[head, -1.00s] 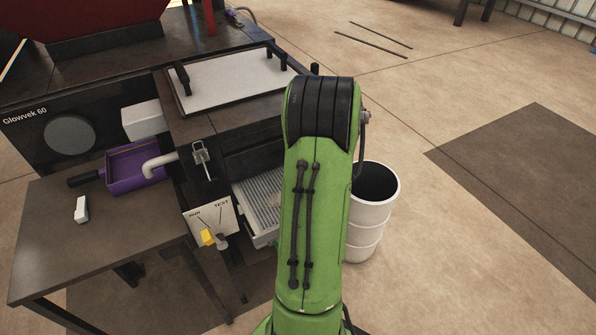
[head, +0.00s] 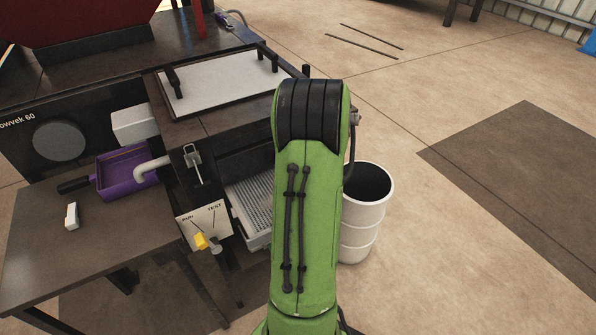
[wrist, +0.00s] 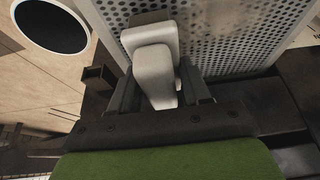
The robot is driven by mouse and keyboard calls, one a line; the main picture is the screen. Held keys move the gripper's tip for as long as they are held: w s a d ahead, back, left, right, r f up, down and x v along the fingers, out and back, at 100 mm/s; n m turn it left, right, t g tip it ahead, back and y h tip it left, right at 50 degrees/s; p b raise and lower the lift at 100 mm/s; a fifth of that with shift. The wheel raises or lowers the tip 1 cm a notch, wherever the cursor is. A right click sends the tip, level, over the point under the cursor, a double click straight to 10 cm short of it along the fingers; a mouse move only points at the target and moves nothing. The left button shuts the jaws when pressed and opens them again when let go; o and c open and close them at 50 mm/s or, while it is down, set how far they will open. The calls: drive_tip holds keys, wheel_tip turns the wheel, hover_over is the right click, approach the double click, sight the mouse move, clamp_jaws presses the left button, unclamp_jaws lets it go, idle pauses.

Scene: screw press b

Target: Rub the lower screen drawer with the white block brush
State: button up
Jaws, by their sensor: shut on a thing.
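The lower screen drawer (head: 250,205) is a pale tray with a perforated screen, pulled out below the press body in the head view. In the wrist view the perforated screen (wrist: 222,32) fills the top middle. My gripper (wrist: 160,88) is shut on the white block brush (wrist: 153,65), a pale rounded block between dark fingers. The brush overlaps the screen in that view; I cannot tell whether it touches. In the head view my green arm hides the gripper, the brush and the drawer's right part.
A white barrel (head: 364,220) stands right of the drawer. A control plate with a yellow knob (head: 201,241) is left of it. A side table (head: 105,235) holds a small white block (head: 71,216) and a purple tray (head: 128,172) under a spout. Floor at right is open.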

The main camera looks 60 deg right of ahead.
drive_tip(key=shift+f+b, duration=0.35)
drive_tip(key=shift+f, duration=0.15)
drive_tip(key=shift+w+a+f+b, duration=0.1)
drive_tip(key=shift+w+a+b, duration=0.35)
drive_tip(key=shift+a, duration=0.6)
drive_tip(key=shift+w+a+b, duration=0.25)
drive_tip(key=shift+w+a, duration=0.4)
drive_tip(key=shift+a, duration=0.35)
drive_tip(key=shift+w+r+p, duration=0.1)
drive_tip(key=shift+r+p, duration=0.5)
drive_tip(key=shift+r, duration=0.25)
drive_tip(key=shift+d, duration=0.1)
